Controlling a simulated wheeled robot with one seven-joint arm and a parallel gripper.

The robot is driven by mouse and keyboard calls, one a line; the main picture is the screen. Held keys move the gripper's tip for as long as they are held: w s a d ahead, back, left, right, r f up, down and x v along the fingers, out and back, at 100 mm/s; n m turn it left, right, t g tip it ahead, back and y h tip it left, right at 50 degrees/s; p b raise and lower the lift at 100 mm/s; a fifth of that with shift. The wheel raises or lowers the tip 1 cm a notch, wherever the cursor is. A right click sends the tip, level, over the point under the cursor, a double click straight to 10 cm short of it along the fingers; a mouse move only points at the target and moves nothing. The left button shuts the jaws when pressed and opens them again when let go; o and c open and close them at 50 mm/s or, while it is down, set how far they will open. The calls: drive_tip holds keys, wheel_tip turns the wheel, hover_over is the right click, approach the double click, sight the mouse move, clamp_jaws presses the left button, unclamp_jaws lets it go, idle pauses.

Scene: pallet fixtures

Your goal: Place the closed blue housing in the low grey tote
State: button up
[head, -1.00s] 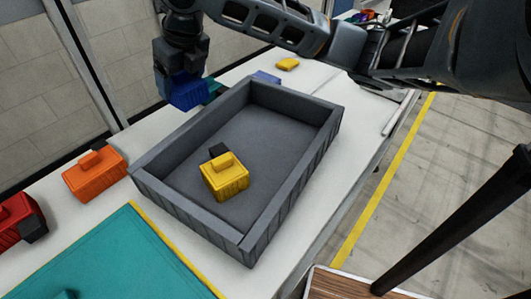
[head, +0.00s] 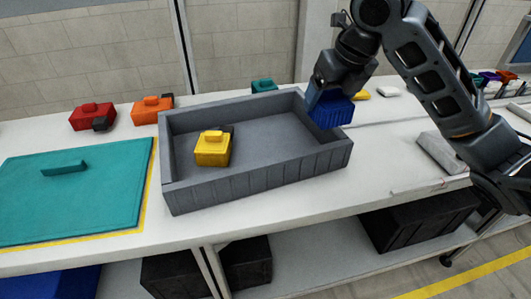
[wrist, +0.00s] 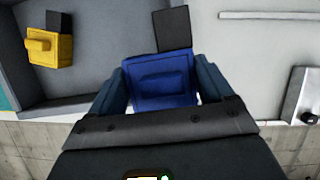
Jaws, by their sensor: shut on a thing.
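My gripper (head: 323,92) is shut on the blue housing (head: 331,109), at the right end of the low grey tote (head: 262,182). In the wrist view the blue housing (wrist: 160,80) sits between the two fingers, with a dark tab at its far side. There it appears over the tote's end wall and the white table beside it. A yellow housing (head: 211,150) with a dark tab lies inside the tote, toward its left part; it also shows in the wrist view (wrist: 48,47). The rest of the tote floor is bare.
A teal board (head: 100,205) with a handle lies left of the tote. Red (head: 92,117) and orange (head: 150,110) housings stand behind it. A teal piece (head: 264,85) is behind the tote. A grey bar (head: 443,152) lies on the table at right.

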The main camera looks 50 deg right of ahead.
drive_tip(key=w+f, duration=0.2)
drive_tip(key=w, duration=0.1)
drive_tip(key=w+a+f, duration=0.1)
drive_tip(key=w+f, duration=0.1)
drive_tip(key=w, duration=0.2)
drive_tip(key=w+a+f, duration=0.1)
drive_tip(key=w+f, duration=0.2)
drive_tip(key=w, duration=0.1)
drive_tip(key=shift+a, duration=0.15)
drive_tip(key=shift+f+p, duration=0.3)
drive_tip(key=shift+f, duration=1.65)
drive_tip(key=shift+f, duration=0.25)
drive_tip(key=o, duration=1.1)
drive_tip(key=shift+c, duration=0.2)
drive_tip(key=shift+r, duration=0.15)
